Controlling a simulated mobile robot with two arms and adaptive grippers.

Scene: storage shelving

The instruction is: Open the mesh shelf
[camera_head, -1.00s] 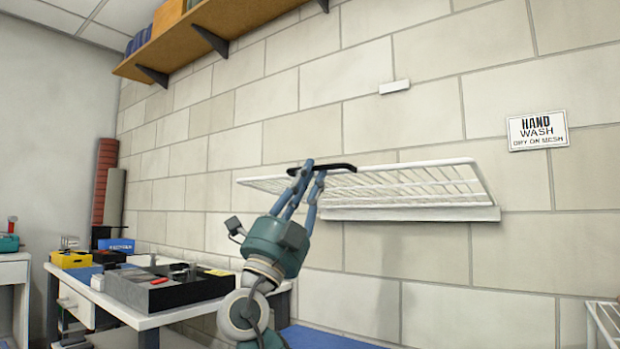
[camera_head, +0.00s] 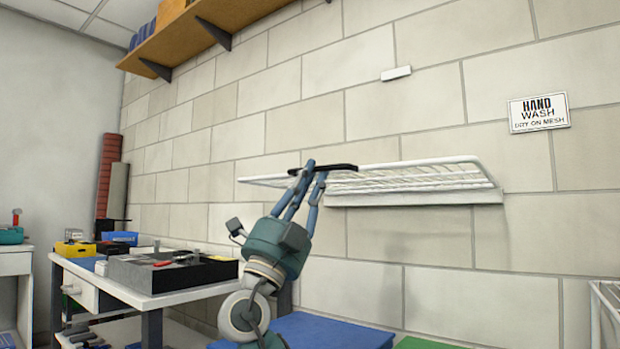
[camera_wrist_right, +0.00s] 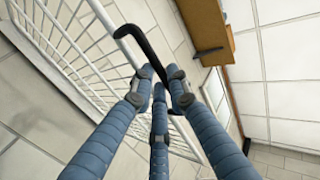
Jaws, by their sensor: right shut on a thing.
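The white wire mesh shelf (camera_head: 420,180) is hinged on the wall and folded out, close to level, tilted a little. A black handle (camera_head: 337,167) sits on its front edge. My right gripper (camera_head: 312,168) is shut on the handle. In the right wrist view, the blue fingers (camera_wrist_right: 160,88) close around the black handle (camera_wrist_right: 148,45), with the white mesh shelf (camera_wrist_right: 75,60) to the left. My left gripper is not in view.
A white bracket (camera_head: 396,73) and a hand wash sign (camera_head: 539,112) are on the wall above. A wooden shelf (camera_head: 190,35) is at upper left. A workbench with a black tray (camera_head: 172,270) stands at lower left. The wall under the mesh shelf is bare.

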